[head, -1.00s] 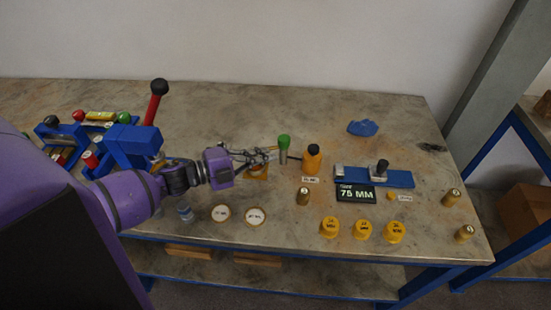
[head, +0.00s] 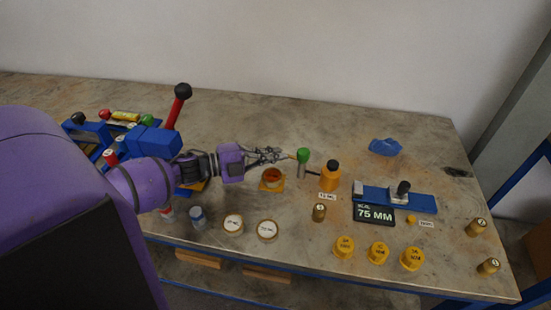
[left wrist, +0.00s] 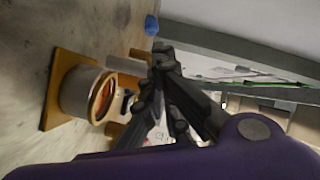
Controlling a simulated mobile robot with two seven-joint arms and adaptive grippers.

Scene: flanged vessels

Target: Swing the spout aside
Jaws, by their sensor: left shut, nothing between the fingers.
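A small round vessel (head: 271,176) with a copper-coloured inside stands open on an orange base plate; it also shows in the left wrist view (left wrist: 88,92). Right of it, a slim grey post (head: 301,171) carries a green knob (head: 303,155). A dark thin arm (head: 313,174) runs from the post toward an orange bottle (head: 330,178) with a black cap. Which piece is the spout, I cannot tell for sure. My left gripper (head: 284,155) is shut and empty, with its tips just left of the green knob. Whether they touch it is unclear. My right gripper is out of view.
A blue clamp device (head: 148,139) with a red lever (head: 177,108) stands at the left. A blue gauge rail (head: 420,203) and a 75 MM display (head: 374,214) are at the right. Yellow caps (head: 378,252) and brass pieces lie near the front. The back of the table is mostly clear.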

